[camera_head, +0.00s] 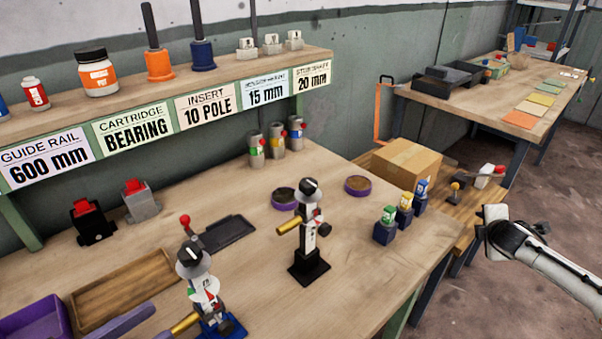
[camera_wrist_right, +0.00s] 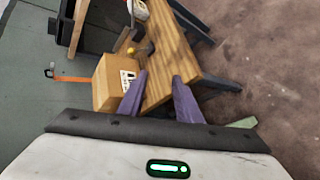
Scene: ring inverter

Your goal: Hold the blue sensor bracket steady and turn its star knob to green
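The blue sensor bracket (camera_head: 214,328) stands upright at the front of the bench in the head view. It has a blue base, a white post with small coloured patches, a brass cylinder to the left and a black top knob (camera_head: 190,256) with a white mark. I cannot tell which of its dark knobs is the star knob, or its setting. A purple finger of what appears to be my left gripper (camera_head: 122,322) is left of the bracket, apart from it; its opening is unclear. My right gripper (camera_wrist_right: 160,82) is open and empty, right of the bench.
A similar black-based bracket (camera_head: 309,268) stands right of the blue one. A wooden tray (camera_head: 135,283) and purple bin (camera_head: 30,318) lie left. Several small blue-based blocks (camera_head: 387,228) stand near the bench's right edge. A cardboard box (camera_head: 405,163) sits beyond.

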